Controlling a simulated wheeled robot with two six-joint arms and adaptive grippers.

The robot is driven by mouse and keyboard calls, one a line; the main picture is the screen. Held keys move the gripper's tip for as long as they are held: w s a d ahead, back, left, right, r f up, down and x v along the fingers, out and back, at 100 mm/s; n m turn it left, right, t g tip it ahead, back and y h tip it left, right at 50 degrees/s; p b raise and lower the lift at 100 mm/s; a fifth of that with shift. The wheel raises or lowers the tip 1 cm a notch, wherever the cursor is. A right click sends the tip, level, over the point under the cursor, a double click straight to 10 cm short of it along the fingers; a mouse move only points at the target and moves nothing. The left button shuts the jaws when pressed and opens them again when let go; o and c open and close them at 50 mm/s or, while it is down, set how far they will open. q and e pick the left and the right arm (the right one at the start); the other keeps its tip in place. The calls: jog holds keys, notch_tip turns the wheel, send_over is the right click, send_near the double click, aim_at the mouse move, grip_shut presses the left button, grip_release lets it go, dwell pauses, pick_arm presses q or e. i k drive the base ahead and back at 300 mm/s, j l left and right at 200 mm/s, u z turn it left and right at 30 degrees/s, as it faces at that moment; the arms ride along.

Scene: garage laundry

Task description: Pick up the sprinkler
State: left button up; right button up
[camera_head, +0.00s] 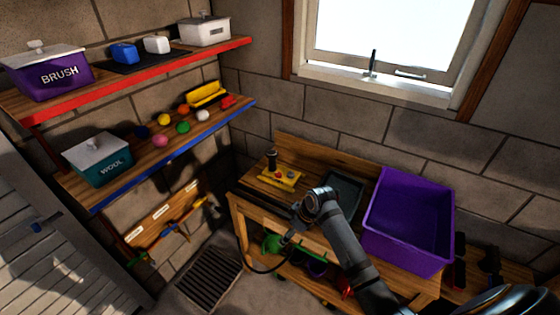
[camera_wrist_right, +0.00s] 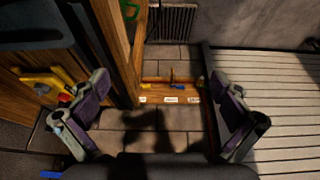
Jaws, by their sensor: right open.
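A small yellow piece with a red part (camera_head: 278,178) lies on the wooden workbench (camera_head: 247,183). A green item (camera_head: 271,243) rests low under the bench top, partly hidden. My right gripper (camera_head: 287,239) is at the bench's front edge, coming in from the lower right. In the right wrist view its two fingers (camera_wrist_right: 160,115) are spread wide with nothing between them. A yellow and red item (camera_wrist_right: 48,83) shows left of the left finger in that view. My left gripper is not in view.
A large purple bin (camera_head: 410,225) and a dark tray (camera_head: 343,188) stand on the bench. A red item (camera_head: 345,287) is below it. Wall shelves (camera_head: 185,135) hold boxes and coloured balls. A floor grate (camera_head: 208,280) lies left of the bench.

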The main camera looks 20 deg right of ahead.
aim_at(289, 177)
jog(key=i+l, duration=0.35)
jog(key=i, duration=0.2)
jog(key=i+l, duration=0.3)
jog(key=i, duration=0.25)
